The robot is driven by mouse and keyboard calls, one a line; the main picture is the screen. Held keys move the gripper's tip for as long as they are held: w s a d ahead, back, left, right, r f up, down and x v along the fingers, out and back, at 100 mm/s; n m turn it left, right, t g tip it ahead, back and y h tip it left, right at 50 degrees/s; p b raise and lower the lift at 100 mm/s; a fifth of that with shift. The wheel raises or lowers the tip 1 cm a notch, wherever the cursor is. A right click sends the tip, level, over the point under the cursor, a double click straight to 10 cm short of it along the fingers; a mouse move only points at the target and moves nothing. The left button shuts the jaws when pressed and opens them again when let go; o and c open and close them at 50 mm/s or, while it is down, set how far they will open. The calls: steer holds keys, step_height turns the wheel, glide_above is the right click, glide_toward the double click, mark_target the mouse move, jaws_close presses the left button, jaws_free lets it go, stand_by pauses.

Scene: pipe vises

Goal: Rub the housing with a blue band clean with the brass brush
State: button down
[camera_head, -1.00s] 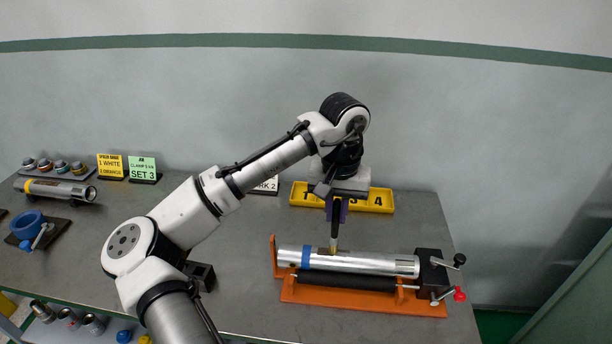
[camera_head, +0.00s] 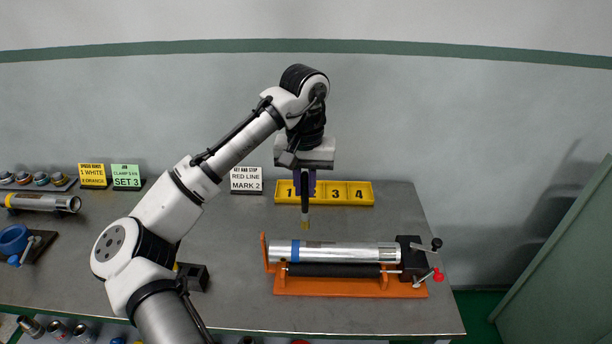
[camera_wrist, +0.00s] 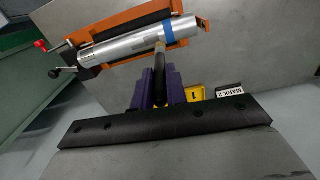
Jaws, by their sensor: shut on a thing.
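The silver housing with a blue band (camera_head: 350,252) lies level in an orange vise (camera_head: 350,287), its blue band near the left end. A small brownish patch shows on top of it, just right of the band. My gripper (camera_head: 304,188) has purple fingers and is shut on the brass brush (camera_head: 305,208), which points down with its brass tip above and apart from the housing. In the wrist view the brush (camera_wrist: 159,68) stands between the fingers (camera_wrist: 160,88), and its tip overlaps the housing (camera_wrist: 125,48) near the band.
The vise's black end block (camera_head: 410,258) has black and red knobs at right. A yellow numbered tray (camera_head: 350,192) lies behind, with a white sign (camera_head: 246,180) beside it. Another pipe (camera_head: 40,202) and a blue-topped fixture (camera_head: 14,240) are at far left. A black block (camera_head: 194,277) sits left of the vise.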

steer(key=shift+r, duration=1.15)
steer(key=shift+d, duration=0.1)
